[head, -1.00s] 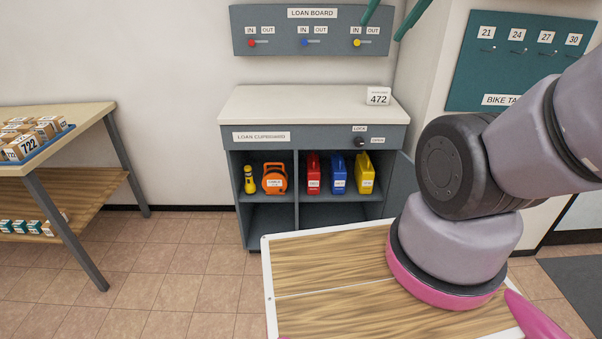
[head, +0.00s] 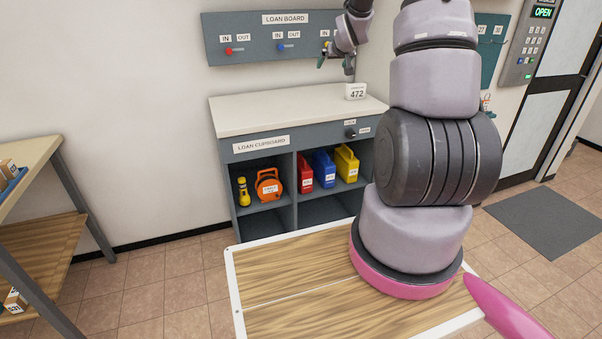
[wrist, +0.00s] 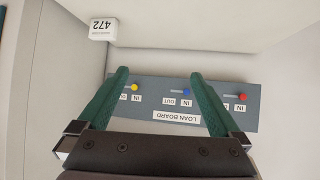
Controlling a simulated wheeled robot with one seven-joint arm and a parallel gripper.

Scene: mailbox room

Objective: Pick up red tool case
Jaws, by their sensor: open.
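The red tool case (head: 304,173) stands upright on the upper shelf inside the loan cupboard (head: 262,147), left of a blue case (head: 323,168) and a yellow case (head: 346,163). My gripper (head: 334,65) is up in front of the loan board's right end, above the cupboard top and well apart from the red case. In the wrist view, my gripper (wrist: 163,80) has its two green fingers spread with nothing between them. The red case does not show in the wrist view.
A yellow torch (head: 243,191) and an orange reel (head: 268,185) share the cupboard's left bay. A 472 card (head: 356,91) stands on the white cupboard top. The loan board (head: 262,38) hangs above. A table (head: 35,165) stands at left. The cupboard's lower shelf looks empty.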

